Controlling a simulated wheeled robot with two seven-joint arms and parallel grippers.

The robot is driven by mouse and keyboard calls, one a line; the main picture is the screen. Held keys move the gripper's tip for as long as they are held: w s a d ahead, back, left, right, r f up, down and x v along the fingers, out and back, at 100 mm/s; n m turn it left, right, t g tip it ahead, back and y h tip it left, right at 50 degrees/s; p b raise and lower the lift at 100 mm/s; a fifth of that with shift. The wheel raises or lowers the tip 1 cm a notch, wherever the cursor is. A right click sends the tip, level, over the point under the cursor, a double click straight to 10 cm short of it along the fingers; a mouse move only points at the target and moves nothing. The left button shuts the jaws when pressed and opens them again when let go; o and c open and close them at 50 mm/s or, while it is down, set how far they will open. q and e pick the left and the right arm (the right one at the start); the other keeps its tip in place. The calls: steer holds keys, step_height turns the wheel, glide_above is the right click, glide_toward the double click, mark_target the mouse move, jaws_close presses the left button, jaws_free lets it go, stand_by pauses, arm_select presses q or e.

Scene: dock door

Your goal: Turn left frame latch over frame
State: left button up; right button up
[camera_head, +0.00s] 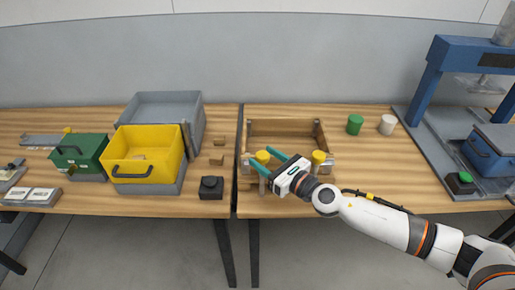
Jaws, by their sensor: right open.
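A wooden frame (285,129) stands on the right-hand table, with a yellow knob at each front corner. The left frame latch (262,157) shows as the left yellow knob; its lower part is hard to make out behind my gripper. The right yellow knob (318,157) stands at the other front corner. My right gripper (260,157) is open, its two teal fingers reaching to either side of the left knob. I cannot tell whether they touch it. My left gripper is not in view.
A green cylinder (355,124) and a white cylinder (387,124) stand right of the frame. A blue press (430,80) is at far right. On the left table are a yellow bin (145,150), a green box (80,152) and a black block (211,188).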

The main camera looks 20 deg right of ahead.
mark_target(258, 153)
steer(key=shift+x, duration=1.65)
